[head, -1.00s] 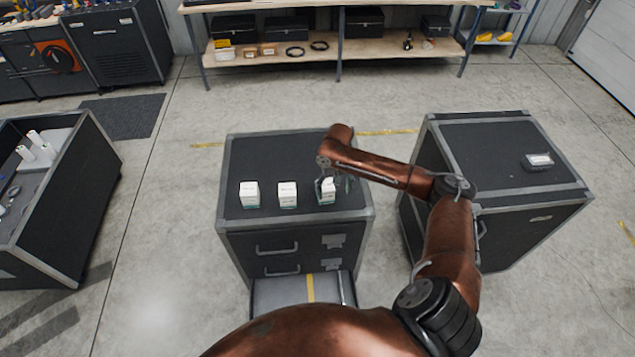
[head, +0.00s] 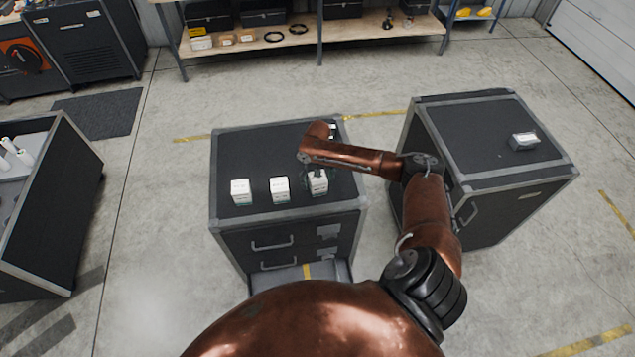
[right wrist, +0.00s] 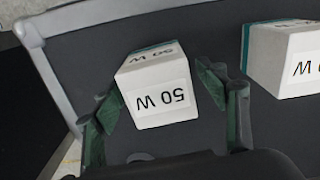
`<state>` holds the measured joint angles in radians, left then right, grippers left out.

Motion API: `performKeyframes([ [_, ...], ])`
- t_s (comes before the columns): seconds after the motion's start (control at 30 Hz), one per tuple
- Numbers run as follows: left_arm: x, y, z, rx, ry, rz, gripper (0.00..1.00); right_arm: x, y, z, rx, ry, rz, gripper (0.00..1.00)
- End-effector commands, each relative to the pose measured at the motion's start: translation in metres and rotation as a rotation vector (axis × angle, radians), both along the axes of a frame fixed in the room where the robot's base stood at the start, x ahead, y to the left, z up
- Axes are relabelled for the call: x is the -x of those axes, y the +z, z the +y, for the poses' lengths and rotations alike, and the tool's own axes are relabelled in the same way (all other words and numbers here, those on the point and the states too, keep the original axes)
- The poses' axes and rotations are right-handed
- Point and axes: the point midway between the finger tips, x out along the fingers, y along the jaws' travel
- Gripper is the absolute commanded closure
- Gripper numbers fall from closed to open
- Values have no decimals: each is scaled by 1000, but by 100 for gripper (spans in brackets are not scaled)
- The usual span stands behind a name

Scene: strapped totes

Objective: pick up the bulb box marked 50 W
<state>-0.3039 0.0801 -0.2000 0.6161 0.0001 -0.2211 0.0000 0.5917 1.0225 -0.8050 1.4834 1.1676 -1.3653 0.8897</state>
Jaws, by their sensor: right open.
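Three white bulb boxes stand in a row on the black cabinet top. In the right wrist view the box marked 50 W (right wrist: 162,95) stands between the green-padded fingers of my right gripper (right wrist: 165,100), which are open, with dark gaps at the sides. In the head view the 50 W box (head: 318,186) is the rightmost one, with my right gripper (head: 317,177) at it. The middle box (head: 279,190) and the left box (head: 240,192) stand clear to the left. A neighbouring box (right wrist: 285,60) shows partly in the right wrist view, its marking cut off. My left gripper is out of view.
The black cabinet (head: 285,145) has grey edges and two drawer handles. A second black case (head: 470,120) stands to the right with a small grey object (head: 524,141) on it. An open tote (head: 50,220) stands at the left. Shelves line the back.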

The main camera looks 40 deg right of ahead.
Motion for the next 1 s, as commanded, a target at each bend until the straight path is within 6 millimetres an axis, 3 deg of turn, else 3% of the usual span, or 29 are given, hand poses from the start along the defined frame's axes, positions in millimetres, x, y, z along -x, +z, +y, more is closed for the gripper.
performKeyframes([
  [0.13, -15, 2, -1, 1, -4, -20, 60, 0, -6, 0, 1, 1, 0, 33],
  [0.3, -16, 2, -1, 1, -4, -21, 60, 0, -6, 0, 1, 1, 0, 34],
  [1.0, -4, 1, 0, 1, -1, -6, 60, 0, -5, 0, 0, 1, 0, 81],
])
